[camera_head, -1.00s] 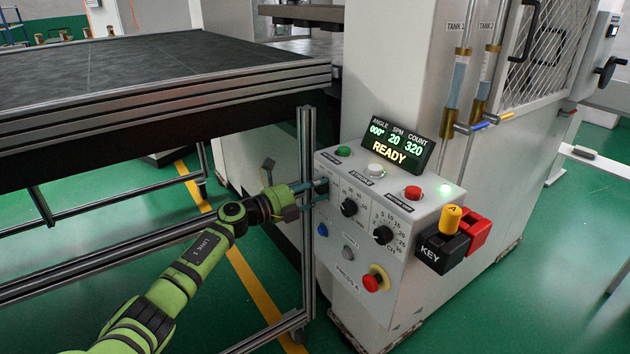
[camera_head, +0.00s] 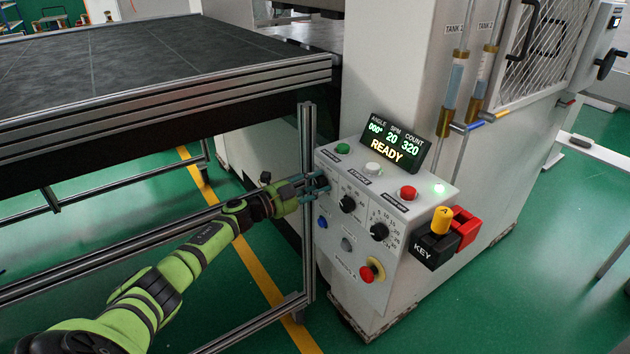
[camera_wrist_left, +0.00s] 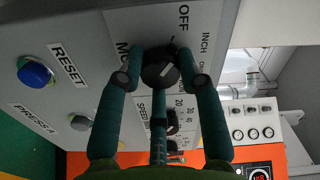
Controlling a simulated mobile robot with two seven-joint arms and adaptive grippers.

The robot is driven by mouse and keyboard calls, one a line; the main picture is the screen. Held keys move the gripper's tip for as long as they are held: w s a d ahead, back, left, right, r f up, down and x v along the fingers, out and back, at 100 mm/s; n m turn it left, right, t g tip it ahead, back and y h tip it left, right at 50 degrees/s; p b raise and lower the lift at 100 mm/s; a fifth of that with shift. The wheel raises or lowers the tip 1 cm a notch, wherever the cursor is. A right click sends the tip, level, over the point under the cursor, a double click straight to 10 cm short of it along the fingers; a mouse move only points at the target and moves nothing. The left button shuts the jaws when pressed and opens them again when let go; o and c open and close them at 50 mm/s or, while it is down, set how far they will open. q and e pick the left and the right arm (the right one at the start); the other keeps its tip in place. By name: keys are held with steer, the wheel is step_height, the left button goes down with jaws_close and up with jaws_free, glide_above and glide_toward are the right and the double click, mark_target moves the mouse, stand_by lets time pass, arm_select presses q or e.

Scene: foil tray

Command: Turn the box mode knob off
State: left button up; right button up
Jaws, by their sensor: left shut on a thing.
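The control box (camera_head: 345,262) stands upright beside the machine, its front panel carrying several knobs and buttons. The black mode knob (camera_wrist_left: 160,72) is at the panel's upper left, under the labels "MO..." and "OFF" in the left wrist view. A pale line on its face slants up to the right there; which label it points at I cannot tell. My left gripper (camera_head: 318,189) is shut on this knob, with fingers on both sides of it in the left wrist view (camera_wrist_left: 163,78). In the head view the fingers largely hide the knob. My right gripper is not in view.
Two more black knobs, (camera_head: 347,204) and (camera_head: 379,232), sit to the right. A blue reset button (camera_head: 322,222) and a red button (camera_head: 367,274) are lower. A metal table post (camera_head: 307,225) stands close left of the panel. The display (camera_head: 395,143) reads READY.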

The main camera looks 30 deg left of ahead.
arm_select(q)
steer(key=shift+s+d+f+n, duration=0.15)
steer(key=shift+d+n, duration=0.1)
steer(key=shift+n, duration=0.35)
steer(key=o, duration=1.1)
steer(key=shift+o, duration=0.2)
steer(key=shift+s+a, duration=0.3)
steer(key=shift+a, duration=0.05)
steer(key=v, duration=1.1)
steer(key=shift+p, duration=0.3)
